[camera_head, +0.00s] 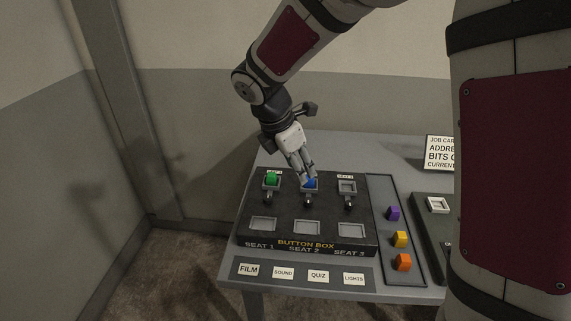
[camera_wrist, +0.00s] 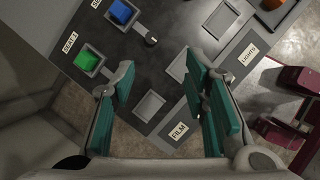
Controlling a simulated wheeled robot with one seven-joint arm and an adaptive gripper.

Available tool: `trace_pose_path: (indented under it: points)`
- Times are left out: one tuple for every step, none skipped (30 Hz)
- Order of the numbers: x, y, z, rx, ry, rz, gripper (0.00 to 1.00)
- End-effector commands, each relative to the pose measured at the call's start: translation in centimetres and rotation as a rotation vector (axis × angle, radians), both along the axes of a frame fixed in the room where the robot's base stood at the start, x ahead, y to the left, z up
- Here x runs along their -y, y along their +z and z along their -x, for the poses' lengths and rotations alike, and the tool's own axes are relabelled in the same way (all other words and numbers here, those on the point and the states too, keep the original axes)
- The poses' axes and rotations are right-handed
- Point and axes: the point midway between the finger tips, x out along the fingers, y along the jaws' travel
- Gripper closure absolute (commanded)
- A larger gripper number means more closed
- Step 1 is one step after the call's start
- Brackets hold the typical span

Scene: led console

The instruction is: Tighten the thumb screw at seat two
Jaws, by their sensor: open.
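The dark button box (camera_head: 290,238) stands on the table, with seats labelled 1, 2 and 3. Seat two holds a blue block (camera_head: 312,184), also in the wrist view (camera_wrist: 121,12). The seat-two thumb screw (camera_head: 308,200) is a small dark knob just in front of that block; it shows in the wrist view (camera_wrist: 152,39), beyond my fingertips. My gripper (camera_head: 306,178) is open and empty, over the box, its fingers overlapping the blue block in the head view. In the wrist view my gripper (camera_wrist: 158,72) has its teal-padded fingers apart. Contact cannot be told.
Seat 1 holds a green block (camera_head: 272,179); seat 3's socket (camera_head: 347,187) is empty. Purple (camera_head: 393,213), yellow (camera_head: 400,239) and orange (camera_head: 403,262) blocks lie in a tray at right. Label cards, including FILM (camera_head: 248,269), line the front. A job card (camera_head: 440,151) stands behind.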

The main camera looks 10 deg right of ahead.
Motion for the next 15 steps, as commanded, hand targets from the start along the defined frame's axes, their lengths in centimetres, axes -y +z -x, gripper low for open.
trace_pose_path:
  points:
    - [-0.4, -0.9, -0.6, -0.018, 0.039, 0.009, 0.59]
    - [-0.5, -1.2, -0.8, -0.027, 0.059, 0.015, 0.59]
    - [-0.6, -1.5, -1.0, -0.036, 0.08, 0.019, 0.59]
    - [-0.7, -1.7, -1.1, -0.04, 0.09, 0.023, 0.59]
    - [-0.7, -1.9, -1.2, -0.044, 0.097, 0.024, 0.59]
    - [-0.7, -2.1, -1.3, -0.046, 0.102, 0.027, 0.59]
    - [-0.6, -2.3, -1.4, -0.047, 0.105, 0.027, 0.59]
    - [-0.5, -2.5, -1.4, -0.048, 0.106, 0.027, 0.59]
    - [-0.4, -2.8, -1.4, -0.048, 0.105, 0.028, 0.59]
    - [-0.3, -3.2, -1.5, -0.048, 0.105, 0.028, 0.59]
    - [-0.1, -3.6, -1.5, -0.049, 0.104, 0.027, 0.59]
    - [0.1, -4.2, -1.6, -0.05, 0.103, 0.027, 0.59]
    - [0.3, -4.7, -1.7, -0.049, 0.104, 0.027, 0.59]
    - [0.5, -5.2, -1.8, -0.049, 0.102, 0.027, 0.59]
    - [0.8, -6.0, -1.9, -0.049, 0.102, 0.027, 0.59]
